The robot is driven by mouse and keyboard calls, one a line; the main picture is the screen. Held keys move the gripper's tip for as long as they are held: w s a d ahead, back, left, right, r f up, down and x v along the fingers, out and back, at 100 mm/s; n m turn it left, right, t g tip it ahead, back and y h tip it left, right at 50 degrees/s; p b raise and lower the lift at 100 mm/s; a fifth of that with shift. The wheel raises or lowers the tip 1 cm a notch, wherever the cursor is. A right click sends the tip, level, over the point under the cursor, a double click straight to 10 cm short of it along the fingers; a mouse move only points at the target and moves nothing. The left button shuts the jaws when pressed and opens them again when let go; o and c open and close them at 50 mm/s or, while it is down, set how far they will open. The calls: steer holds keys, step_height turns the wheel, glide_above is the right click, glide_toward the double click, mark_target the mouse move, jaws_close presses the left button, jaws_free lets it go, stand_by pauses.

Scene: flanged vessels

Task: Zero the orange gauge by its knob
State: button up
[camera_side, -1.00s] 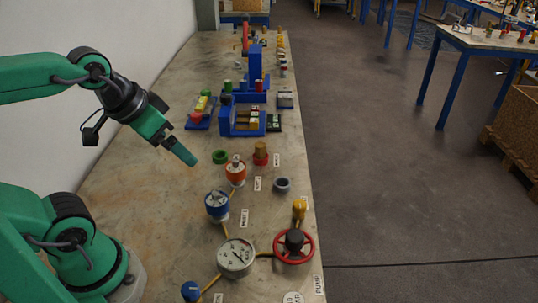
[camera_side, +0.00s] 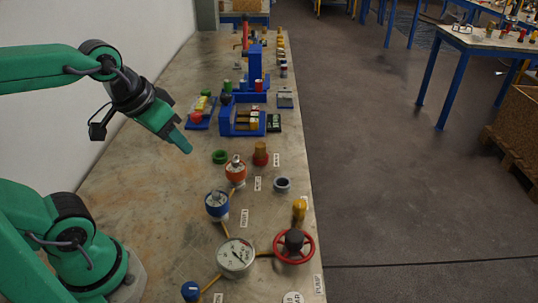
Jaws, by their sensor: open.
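The orange gauge (camera_side: 236,174) stands upright on the bench, with a small pale knob (camera_side: 236,160) on its top. My gripper (camera_side: 187,149) is in the air to the left of the orange gauge and somewhat above it, apart from it and pointing down to the right. It is open and I see nothing in it. The gap between its fingers is hard to make out from this side.
A blue gauge (camera_side: 217,205), a large white dial gauge (camera_side: 236,257) and a red handwheel (camera_side: 294,245) stand nearer on the bench. A green ring (camera_side: 220,157) lies just left of the orange gauge, and a red-based brass part (camera_side: 260,153) stands to its right.

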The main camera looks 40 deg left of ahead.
steer(key=w+a+f+n+g, duration=0.25)
steer(key=w+n, duration=0.35)
steer(key=w, duration=0.4)
steer(key=n+g, duration=0.3)
steer(key=n, duration=0.3)
glide_toward(235, 160)
steer(key=shift+s+d+f, duration=0.15)
steer(key=shift+s, duration=0.1)
steer(key=shift+w+f, duration=0.2)
steer(key=shift+f, duration=0.1)
steer(key=shift+f, duration=0.1)
steer(key=shift+s+f, duration=0.1)
steer(key=shift+f, duration=3.7)
steer(key=shift+c, duration=0.4)
jaws_close()
